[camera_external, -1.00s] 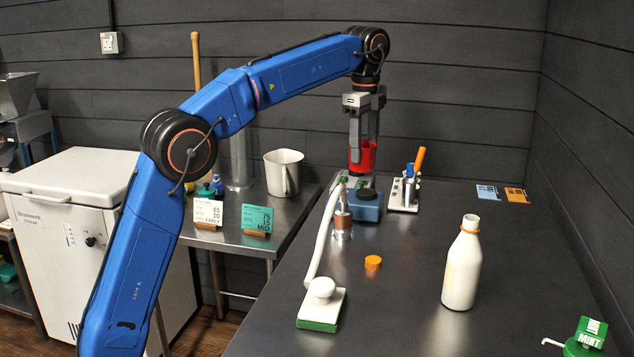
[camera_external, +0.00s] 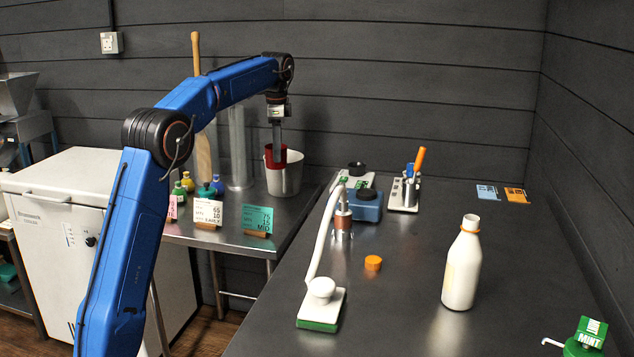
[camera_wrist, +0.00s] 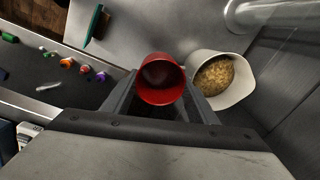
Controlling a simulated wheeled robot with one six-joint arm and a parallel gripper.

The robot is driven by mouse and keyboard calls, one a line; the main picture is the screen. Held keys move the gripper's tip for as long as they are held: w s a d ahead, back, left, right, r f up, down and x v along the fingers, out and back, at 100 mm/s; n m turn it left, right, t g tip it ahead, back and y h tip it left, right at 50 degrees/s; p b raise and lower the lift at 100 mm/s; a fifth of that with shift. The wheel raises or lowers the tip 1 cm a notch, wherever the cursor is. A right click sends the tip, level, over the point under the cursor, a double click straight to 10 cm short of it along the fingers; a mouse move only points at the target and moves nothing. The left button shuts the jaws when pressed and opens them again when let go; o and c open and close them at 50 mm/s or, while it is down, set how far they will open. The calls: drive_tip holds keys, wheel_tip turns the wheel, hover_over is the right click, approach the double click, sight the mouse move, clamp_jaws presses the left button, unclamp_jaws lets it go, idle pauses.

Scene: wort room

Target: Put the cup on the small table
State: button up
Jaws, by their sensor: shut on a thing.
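My gripper (camera_external: 276,137) is shut on the red cup (camera_external: 271,156), which hangs upright over the small steel table (camera_external: 255,238) at the left. In the external view the cup overlaps the white bucket (camera_external: 290,182) behind it. In the wrist view the cup (camera_wrist: 160,80) sits between my fingers, its open mouth facing the camera and its inside dark. The bucket (camera_wrist: 236,92) stands to its right and holds brown grain. The cup looks raised above the table, but its exact height is hard to tell.
Small coloured bottles (camera_external: 188,182) and a clear tall cylinder (camera_external: 238,150) stand behind. The dark counter (camera_external: 410,310) at the right holds a blue device (camera_external: 366,207) and a white bottle (camera_external: 462,265).

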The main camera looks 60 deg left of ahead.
drive_tip(key=s+a+f+n, duration=0.35)
drive_tip(key=s+a, duration=0.45)
drive_tip(key=a, duration=0.4)
drive_tip(key=shift+a+f, duration=0.2)
drive_tip(key=shift+f, duration=2.5)
drive_tip(key=shift+a+f, duration=0.2)
drive_tip(key=shift+f, duration=2.5)
drive_tip(key=shift+f, duration=0.15)
drive_tip(key=o, duration=1.1)
wheel_tip(320, 180, up, 12)
drive_tip(key=shift+d, duration=0.3)
